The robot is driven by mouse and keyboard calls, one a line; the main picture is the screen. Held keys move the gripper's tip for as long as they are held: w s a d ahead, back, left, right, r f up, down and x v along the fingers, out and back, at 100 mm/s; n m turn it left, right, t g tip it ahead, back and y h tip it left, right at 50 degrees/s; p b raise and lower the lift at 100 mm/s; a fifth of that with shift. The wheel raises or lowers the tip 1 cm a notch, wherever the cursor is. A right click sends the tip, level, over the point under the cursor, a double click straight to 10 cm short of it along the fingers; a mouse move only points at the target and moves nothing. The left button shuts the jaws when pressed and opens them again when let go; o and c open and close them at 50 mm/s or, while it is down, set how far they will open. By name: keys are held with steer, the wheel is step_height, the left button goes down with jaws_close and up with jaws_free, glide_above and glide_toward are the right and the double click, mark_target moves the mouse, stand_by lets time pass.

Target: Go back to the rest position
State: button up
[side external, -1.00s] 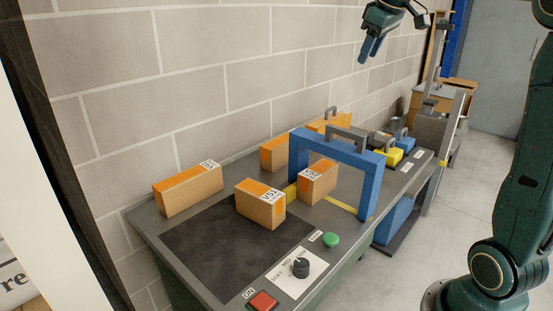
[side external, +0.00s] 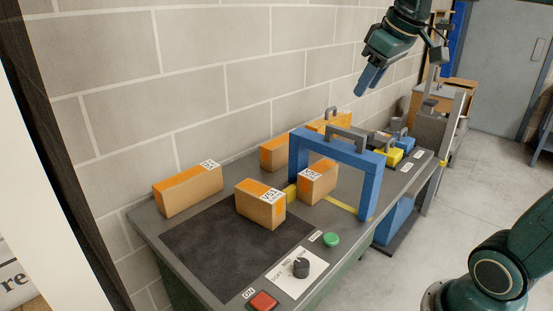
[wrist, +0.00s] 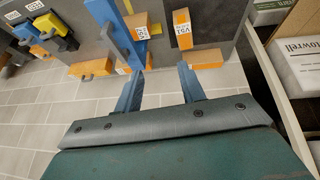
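My gripper (side external: 367,80) hangs in the air near the wall, high above the back of the bench, in the side view. Its blue fingers point down and touch nothing. In the wrist view the two fingers (wrist: 160,72) stand well apart with no object between them, so it is open and empty.
The grey bench (side external: 330,235) holds several orange-topped boxes, one of them the front box (side external: 262,208) on a black mat (side external: 225,250). A blue arch (side external: 297,155) spans the bench. A green button (side external: 331,240), a dial (side external: 301,267) and a red button (side external: 263,301) line the front edge.

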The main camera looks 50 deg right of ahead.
steer(key=s+a+f+y, duration=0.1)
steer(key=s+a+f, duration=0.8)
steer(key=s+f, duration=0.3)
steer(key=shift+s+t, duration=0.3)
steer(key=shift+s, duration=0.6)
